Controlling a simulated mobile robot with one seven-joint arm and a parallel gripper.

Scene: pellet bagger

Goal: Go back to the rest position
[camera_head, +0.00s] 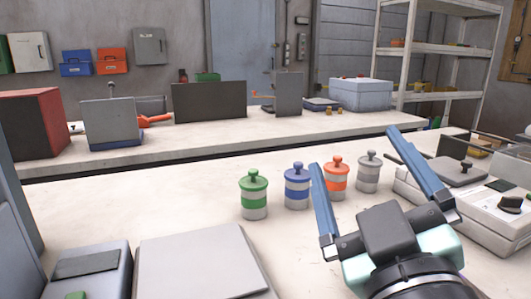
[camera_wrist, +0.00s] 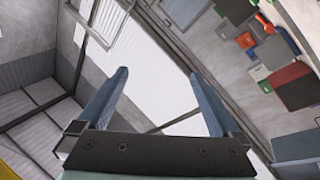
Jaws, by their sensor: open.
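My gripper (camera_head: 355,180) is raised over the right part of the near bench, with its two blue fingers spread wide and nothing between them. In the wrist view my gripper (camera_wrist: 165,95) is also open and empty, and the camera looks past it at the wall and ceiling in a tilted view. Behind the fingers in the head view stand a green-banded canister (camera_head: 254,195), a blue-banded canister (camera_head: 297,186), an orange-banded canister (camera_head: 337,180) and a grey canister (camera_head: 369,172), all upright in a row.
The near bench (camera_head: 140,205) is clear at its middle left. A grey flat panel (camera_head: 200,263) and a grey box (camera_head: 92,280) lie at its front. A white machine (camera_head: 480,210) stands at the right, close to my gripper. The back bench (camera_head: 235,135) holds boxes and panels.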

